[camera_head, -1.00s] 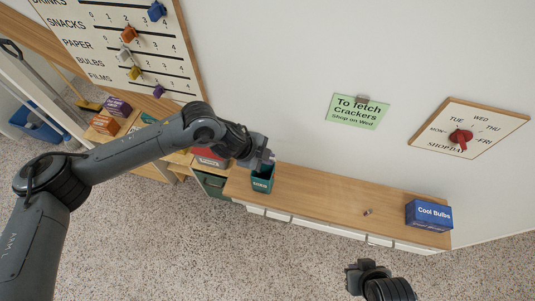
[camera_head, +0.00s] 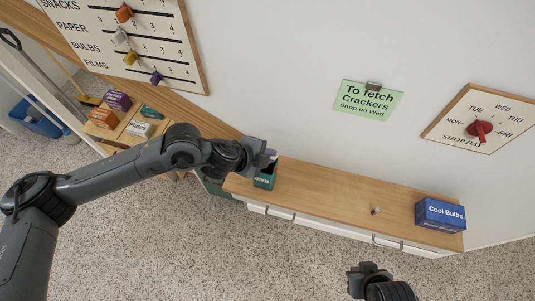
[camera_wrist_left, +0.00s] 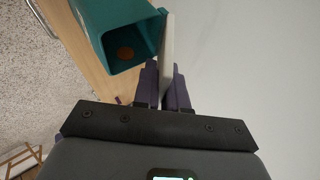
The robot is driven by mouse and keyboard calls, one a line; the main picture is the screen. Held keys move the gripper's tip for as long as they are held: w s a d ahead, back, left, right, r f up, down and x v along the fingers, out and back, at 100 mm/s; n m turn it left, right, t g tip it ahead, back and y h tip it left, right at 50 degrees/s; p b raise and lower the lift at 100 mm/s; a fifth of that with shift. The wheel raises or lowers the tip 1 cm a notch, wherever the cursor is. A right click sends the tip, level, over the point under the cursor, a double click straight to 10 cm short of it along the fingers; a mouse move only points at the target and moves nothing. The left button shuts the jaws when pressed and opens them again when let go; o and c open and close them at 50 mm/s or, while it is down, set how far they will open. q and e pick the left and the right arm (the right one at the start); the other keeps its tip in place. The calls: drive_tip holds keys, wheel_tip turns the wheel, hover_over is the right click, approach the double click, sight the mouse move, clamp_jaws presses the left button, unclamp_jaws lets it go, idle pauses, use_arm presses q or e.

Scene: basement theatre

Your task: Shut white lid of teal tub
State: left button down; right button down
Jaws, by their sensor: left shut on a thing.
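The teal tub (camera_head: 264,180) stands upright and open at the left end of the wooden counter. In the left wrist view its wall (camera_wrist_left: 105,20) is at the top left, with a round orange-brown thing (camera_wrist_left: 126,54) inside. The white lid (camera_wrist_left: 167,45) stands edge-on, raised along the tub's right side. My left gripper (camera_head: 270,155) is above the tub. In the wrist view its purple fingers (camera_wrist_left: 166,80) are shut on the lid, one on each side. My right gripper (camera_head: 368,279) is low in the head view, away from the counter; its jaw opening is unclear.
The counter (camera_head: 325,190) is mostly clear, with a small object (camera_head: 375,211) and a blue Cool Bulbs box (camera_head: 440,214) to the right. Several boxes, including Plates (camera_head: 138,129), sit on the left shelf. The wall stands close behind the counter.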

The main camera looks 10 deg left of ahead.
use_arm(q)
drive_tip(key=c, duration=1.3)
unclamp_jaws()
drive_tip(key=shift+o, duration=0.2)
